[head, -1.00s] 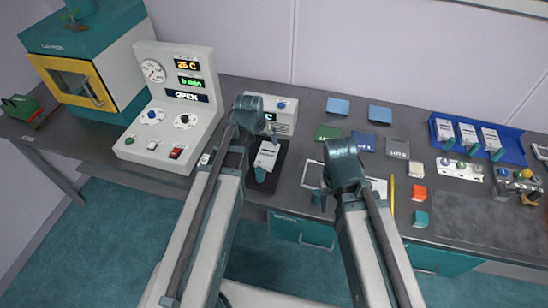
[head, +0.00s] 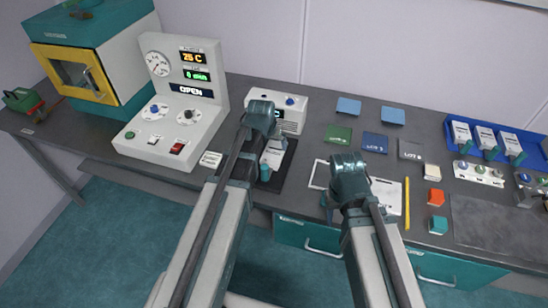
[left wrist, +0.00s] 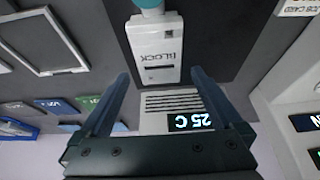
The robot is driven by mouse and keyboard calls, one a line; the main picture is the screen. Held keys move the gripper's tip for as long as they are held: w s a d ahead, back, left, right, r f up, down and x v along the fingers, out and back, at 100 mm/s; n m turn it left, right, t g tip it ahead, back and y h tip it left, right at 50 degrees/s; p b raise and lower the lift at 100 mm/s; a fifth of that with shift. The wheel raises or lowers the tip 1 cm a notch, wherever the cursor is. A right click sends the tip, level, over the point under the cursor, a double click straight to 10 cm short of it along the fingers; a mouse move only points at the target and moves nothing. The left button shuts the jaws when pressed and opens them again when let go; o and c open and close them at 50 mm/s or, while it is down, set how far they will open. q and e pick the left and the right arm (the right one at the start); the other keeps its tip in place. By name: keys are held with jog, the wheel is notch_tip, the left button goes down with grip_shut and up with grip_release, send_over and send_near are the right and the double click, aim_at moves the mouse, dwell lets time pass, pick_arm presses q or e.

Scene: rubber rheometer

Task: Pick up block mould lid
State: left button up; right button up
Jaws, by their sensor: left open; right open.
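The block mould lid (head: 272,156) is a white piece with a teal knob on a dark mat, left of centre on the bench. In the left wrist view the lid (left wrist: 154,48) shows the word BLOCK, with its teal knob at the top edge. My left gripper (left wrist: 160,73) is open, its fingers apart on either side of the lid's near end. It holds nothing; whether it touches the lid is unclear. In the head view my left wrist hides part of the lid. My right gripper (head: 328,203) is open and empty, by a white frame (head: 318,175).
A white unit (head: 290,111) reading 25 C stands just behind the mat (head: 287,171). A control console (head: 170,115) is to the left. Coloured plates (head: 375,142), a yellow stick (head: 407,202) and a blue tray (head: 530,154) with similar white pieces lie to the right.

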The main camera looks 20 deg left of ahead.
aim_at(274, 152)
pick_arm(q)
jog(key=b+x, duration=0.4)
jog(key=shift+s+d+f, duration=0.1)
jog(key=shift+s+f, duration=0.15)
jog(key=shift+s, duration=0.05)
jog(key=shift+w+f+b, duration=0.3)
jog(key=shift+f+b, duration=0.15)
jog(key=shift+b, duration=0.1)
jog(key=shift+r, duration=0.1)
jog(key=shift+c, duration=0.3)
jog(key=c, duration=1.3)
jog(key=shift+c, duration=0.2)
jog(key=shift+r, duration=0.1)
